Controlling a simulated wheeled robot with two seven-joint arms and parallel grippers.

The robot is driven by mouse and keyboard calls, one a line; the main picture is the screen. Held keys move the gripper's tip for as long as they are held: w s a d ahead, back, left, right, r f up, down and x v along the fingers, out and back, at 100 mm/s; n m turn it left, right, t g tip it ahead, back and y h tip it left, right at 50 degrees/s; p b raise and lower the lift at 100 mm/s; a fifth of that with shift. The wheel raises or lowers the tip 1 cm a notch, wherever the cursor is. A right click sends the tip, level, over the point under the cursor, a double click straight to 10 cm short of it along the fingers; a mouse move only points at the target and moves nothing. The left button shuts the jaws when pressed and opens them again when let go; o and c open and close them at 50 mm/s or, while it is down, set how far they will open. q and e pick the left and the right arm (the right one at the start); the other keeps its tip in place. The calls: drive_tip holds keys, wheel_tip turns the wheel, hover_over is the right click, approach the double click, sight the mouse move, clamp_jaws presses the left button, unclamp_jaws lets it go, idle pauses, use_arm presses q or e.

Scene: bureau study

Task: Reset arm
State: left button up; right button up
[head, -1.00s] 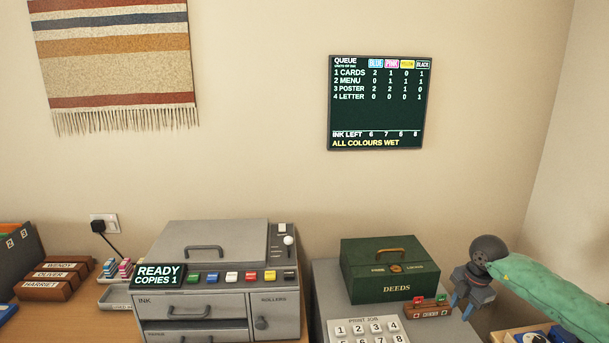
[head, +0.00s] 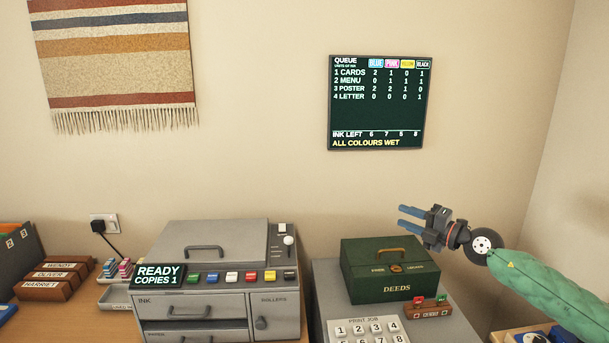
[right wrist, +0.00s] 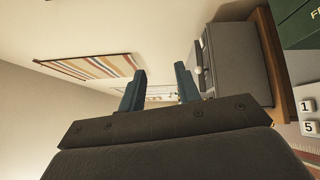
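My right gripper (head: 411,218) is in the head view at the right, raised above the green deeds box and pointing left. Its two blue fingers are apart with nothing between them. In the right wrist view the fingers (right wrist: 160,90) also stand apart and empty, with the wall and the grey machine beyond. My right arm in its green sleeve comes in from the lower right. My left gripper is not in view.
The green deeds box (head: 389,288) stands on a grey cabinet (head: 325,272), beside a small wooden stamp rack (head: 428,313) and a number keypad (head: 366,331). A grey copier (head: 215,305) sits on the desk. Wooden name blocks (head: 45,286) lie left.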

wheel_tip(320, 180, up, 12)
drive_tip(key=s+d+m+t+h, duration=0.1)
drive_tip(key=d+m+t+h, duration=0.1)
drive_tip(key=m+t+h, duration=0.5)
drive_tip(key=s+f+m+g+h, duration=0.25)
drive_tip(key=f+m+h, duration=0.2)
drive_tip(key=f, duration=0.25)
drive_tip(key=s+d+f+m+g+h, duration=0.1)
drive_tip(key=s+f+m+g+h, duration=0.2)
drive_tip(key=f+m, duration=0.35)
drive_tip(key=s+f+m+g+h, duration=0.1)
drive_tip(key=s+f+m+h, duration=0.35)
drive_tip(key=f, duration=0.35)
drive_tip(key=s+a+f+m+g+y, duration=0.1)
drive_tip(key=s+a+f+g, duration=0.3)
drive_tip(key=s+f, duration=0.7)
drive_tip(key=s+a+f+m+g+y, duration=0.1)
drive_tip(key=s+a+f+g+y, duration=0.2)
drive_tip(key=s+f, duration=0.7)
drive_tip(key=s+a+f+m+g+y, duration=0.2)
drive_tip(key=s+a+f, duration=0.5)
drive_tip(key=s, duration=1.3)
wheel_tip(320, 180, down, 5)
drive_tip(key=g+y, duration=0.1)
drive_tip(key=g, duration=0.1)
drive_tip(key=shift+s+a+r+g+y, duration=0.15)
drive_tip(key=shift+s+a+g+y, duration=0.15)
drive_tip(key=shift+s+a+g, duration=0.05)
